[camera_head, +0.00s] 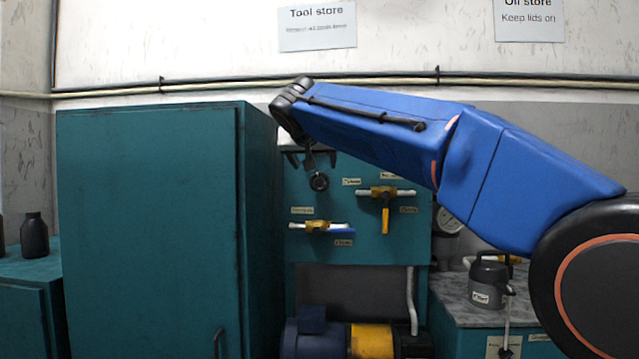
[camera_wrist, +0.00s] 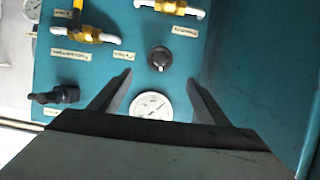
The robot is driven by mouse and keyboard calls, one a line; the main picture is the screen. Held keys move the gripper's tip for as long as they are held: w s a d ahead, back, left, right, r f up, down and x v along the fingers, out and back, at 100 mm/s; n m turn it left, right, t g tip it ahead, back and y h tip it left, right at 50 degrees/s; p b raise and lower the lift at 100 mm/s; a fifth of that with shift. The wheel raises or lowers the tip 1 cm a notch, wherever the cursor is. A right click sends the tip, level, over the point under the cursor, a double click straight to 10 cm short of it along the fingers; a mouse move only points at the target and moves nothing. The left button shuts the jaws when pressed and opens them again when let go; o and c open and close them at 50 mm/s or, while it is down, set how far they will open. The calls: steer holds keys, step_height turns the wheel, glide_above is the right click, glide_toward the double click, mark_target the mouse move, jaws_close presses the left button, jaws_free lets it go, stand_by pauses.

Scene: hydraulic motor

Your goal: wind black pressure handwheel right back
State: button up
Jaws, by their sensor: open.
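The round black handwheel (camera_head: 319,181) sits on the teal panel (camera_head: 350,255), just below my gripper (camera_head: 311,159) in the head view. In the wrist view, which looks upside down against the head view, the handwheel (camera_wrist: 159,58) lies beyond and between the fingertips of my gripper (camera_wrist: 159,80). My gripper is open and empty. The fingers appear apart from the handwheel, though the exact gap in depth cannot be told. The label texts are too small to read surely.
A white round gauge (camera_wrist: 152,105) sits between my fingers in the wrist view. A black fitting (camera_wrist: 55,95) sticks out at left. Brass valves with a blue handle (camera_head: 340,231) and a yellow handle (camera_head: 385,220) sit lower on the panel. A tall teal cabinet (camera_head: 150,220) stands close at left.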

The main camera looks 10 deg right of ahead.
mark_target(319, 181)
steer(key=x, duration=1.5)
steer(key=shift+w+f, duration=0.1)
steer(key=shift+c, duration=0.2)
steer(key=c, duration=1)
